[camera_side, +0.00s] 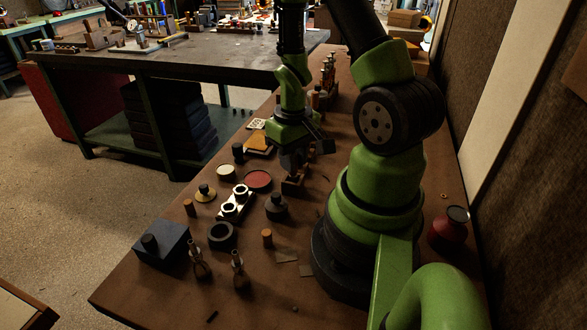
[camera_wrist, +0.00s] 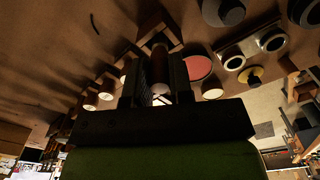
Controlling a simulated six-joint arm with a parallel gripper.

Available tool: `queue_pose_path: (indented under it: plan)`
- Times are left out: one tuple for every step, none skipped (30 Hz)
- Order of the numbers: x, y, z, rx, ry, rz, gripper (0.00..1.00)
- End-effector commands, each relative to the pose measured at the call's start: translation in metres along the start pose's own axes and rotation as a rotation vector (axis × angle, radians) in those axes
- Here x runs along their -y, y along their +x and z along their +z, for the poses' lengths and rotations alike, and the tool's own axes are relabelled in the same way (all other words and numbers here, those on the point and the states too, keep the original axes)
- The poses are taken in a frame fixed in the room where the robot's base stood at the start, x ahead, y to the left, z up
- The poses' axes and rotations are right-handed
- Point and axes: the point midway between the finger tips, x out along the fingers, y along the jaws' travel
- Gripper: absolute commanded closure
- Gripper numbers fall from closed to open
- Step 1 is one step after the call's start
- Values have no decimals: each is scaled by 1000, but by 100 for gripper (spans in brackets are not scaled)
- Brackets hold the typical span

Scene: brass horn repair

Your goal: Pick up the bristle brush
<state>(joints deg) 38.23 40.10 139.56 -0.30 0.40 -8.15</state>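My gripper (camera_wrist: 161,85) points down over the brown bench in the wrist view, its two dark fingers on either side of a slim reddish-brown upright piece with a pale end (camera_wrist: 160,83). This may be the bristle brush's handle, but bristles do not show. The fingers are close to it; I cannot tell whether they press on it. Past it is a small wooden block (camera_wrist: 157,33). In the side view my gripper (camera_side: 292,168) is low over the wooden block (camera_side: 293,185), hiding most of what is between the fingers.
A red round pad (camera_side: 258,180) lies just left of the block, and a dark knobbed piece (camera_side: 276,206) stands in front. A bright metal plate with rings (camera_side: 235,203) and a blue box (camera_side: 161,245) are farther left.

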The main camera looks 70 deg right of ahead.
Motion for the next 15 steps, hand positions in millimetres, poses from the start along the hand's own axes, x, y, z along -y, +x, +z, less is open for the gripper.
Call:
queue_pose_path:
  plan:
    - [0, 0, 0, 0, 0, 0, 100]
    - [0, 0, 0, 0, 0, 0, 100]
    - [0, -1, 0, -1, 0, 0, 100]
    - [0, -2, 0, -1, 0, 0, 100]
    - [0, -3, 0, -2, 0, 0, 100]
    - [0, -6, -1, -3, 0, 1, 100]
    - [0, -8, -1, -3, 1, 1, 100]
    - [0, -10, -1, -3, 1, 1, 100]
    - [0, -12, -1, -4, 0, 1, 100]
    - [0, -14, -1, -3, 0, 1, 100]
    - [0, -16, -1, -3, 0, 1, 100]
    - [0, -19, -1, -3, -1, 1, 100]
    - [0, -21, -1, -3, -1, 1, 100]
    - [0, -22, -1, -3, -1, 1, 100]
    - [0, -25, 0, -3, 0, 1, 100]
